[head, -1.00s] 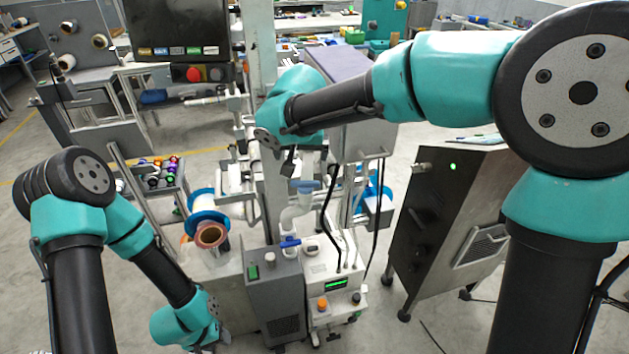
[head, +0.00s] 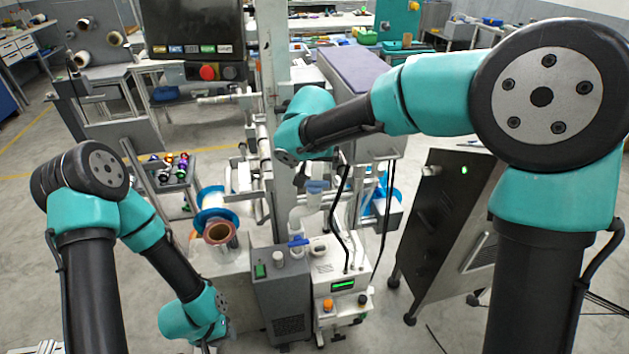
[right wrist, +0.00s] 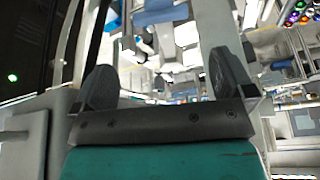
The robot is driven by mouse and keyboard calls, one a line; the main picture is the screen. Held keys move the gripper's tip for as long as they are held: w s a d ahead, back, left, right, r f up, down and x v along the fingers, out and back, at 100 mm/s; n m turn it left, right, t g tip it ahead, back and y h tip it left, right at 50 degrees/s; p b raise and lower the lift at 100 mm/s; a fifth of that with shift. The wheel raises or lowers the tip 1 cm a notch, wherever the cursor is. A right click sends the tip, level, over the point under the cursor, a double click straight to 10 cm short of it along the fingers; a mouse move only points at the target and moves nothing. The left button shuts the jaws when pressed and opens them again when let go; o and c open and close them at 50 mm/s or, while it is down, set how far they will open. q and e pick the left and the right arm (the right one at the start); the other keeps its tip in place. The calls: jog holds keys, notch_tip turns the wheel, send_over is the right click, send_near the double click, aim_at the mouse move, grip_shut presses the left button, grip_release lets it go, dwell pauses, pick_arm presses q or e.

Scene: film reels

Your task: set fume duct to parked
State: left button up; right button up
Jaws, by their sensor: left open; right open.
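A pale elbow pipe (head: 304,208) with a blue collar at its top stands in the middle of the head view, above a white machine; it looks like the fume duct. A blue valve handle (head: 298,241) sits at its lower end. My right gripper (right wrist: 165,85) is open with nothing between its fingers in the right wrist view. In the head view its wrist is just above and left of the pipe's top, and the fingers are mostly hidden. My left gripper (head: 205,348) is at the bottom edge, mostly cut off, left of the grey cabinet.
A white machine (head: 336,268) with a green display and a grey cabinet (head: 281,300) stand below the pipe. Black cables hang right of it. Spools (head: 219,233) stand at left. A dark cabinet (head: 437,220) stands at right, with open floor beyond it.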

aim_at(314, 182)
jog(key=x, duration=1.1)
jog(key=shift+c, duration=0.4)
jog(key=c, duration=0.9)
